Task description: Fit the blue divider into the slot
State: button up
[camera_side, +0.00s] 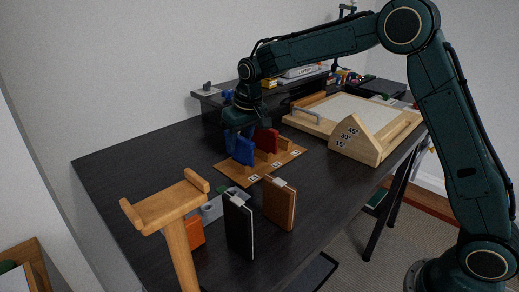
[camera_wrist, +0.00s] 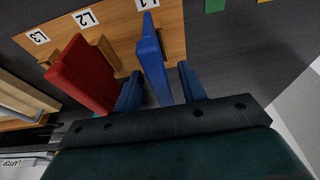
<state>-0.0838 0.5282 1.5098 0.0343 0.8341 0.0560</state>
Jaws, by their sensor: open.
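The blue divider (camera_side: 243,150) stands upright at the near-left end of a wooden slotted base (camera_side: 226,168), by the L1 label. In the wrist view the blue divider (camera_wrist: 153,58) shows edge-on between my two blue fingers. My gripper (camera_side: 239,130) is open, pointing down around the divider's top part. In the wrist view my gripper (camera_wrist: 160,86) has a visible gap between the divider and the right finger; the left finger sits closer to it. How deep the divider's lower edge sits in a slot is hidden. A red divider (camera_side: 266,140) stands beside it, nearer L2 and L3.
A wooden box with an angled block (camera_side: 357,140) stands to the right. A black panel (camera_side: 238,226) and a brown panel (camera_side: 280,204) stand in front, near a wooden T-shaped stand (camera_side: 165,208). A shelf with a LAPTOP label is behind. The desk's left part is clear.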

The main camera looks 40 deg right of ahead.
jog(key=v, duration=1)
jog(key=shift+r, duration=0.1)
dwell(0.3)
jog(key=shift+s+d+r, duration=0.1)
jog(key=shift+s+r, duration=0.1)
jog(key=shift+s, duration=0.1)
jog(key=s+d+r, duration=0.2)
jog(key=s+r, duration=0.2)
jog(key=s, duration=0.5)
jog(key=s+d+f+t, duration=0.1)
jog(key=s+f, duration=0.1)
jog(key=s, duration=1)
jog(key=s+f+t, duration=0.1)
jog(key=s+f, duration=0.2)
jog(key=s, duration=1)
jog(key=shift+s+d, duration=0.15)
jog(key=shift+d, duration=0.25)
